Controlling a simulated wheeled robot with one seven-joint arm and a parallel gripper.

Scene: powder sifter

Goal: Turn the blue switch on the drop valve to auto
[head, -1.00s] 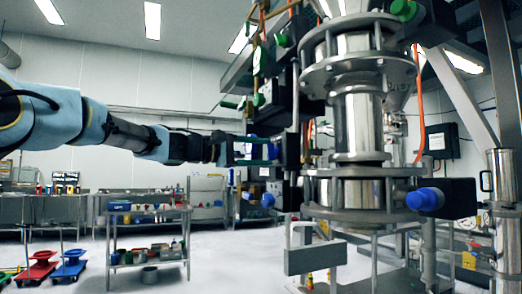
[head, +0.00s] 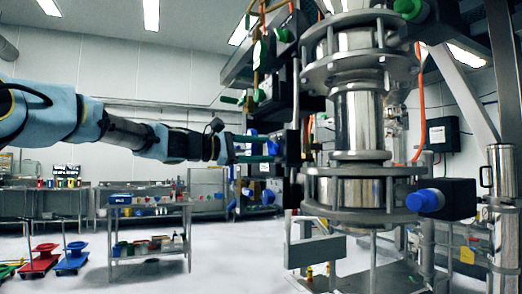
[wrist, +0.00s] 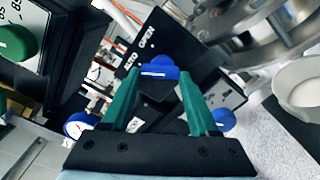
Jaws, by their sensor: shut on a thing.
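My gripper (wrist: 160,76), with two green fingers, is shut on a blue switch (wrist: 160,68) in the wrist view. The switch sits on a black box (wrist: 148,42) with white lettering that includes AUTO and OPEN. A pale mark shows on the switch's near face; which label it points at I cannot tell. In the head view my gripper (head: 262,147) reaches from the left to a dark box (head: 292,147) beside the steel valve column (head: 358,120). The switch is mostly hidden there by the fingers.
Another blue knob (wrist: 222,119) is right of the fingers in the wrist view, and a green knob (wrist: 16,42) is at the left. In the head view a blue knob (head: 425,200) sticks out lower right on the column. A grey bracket (head: 312,250) stands below.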

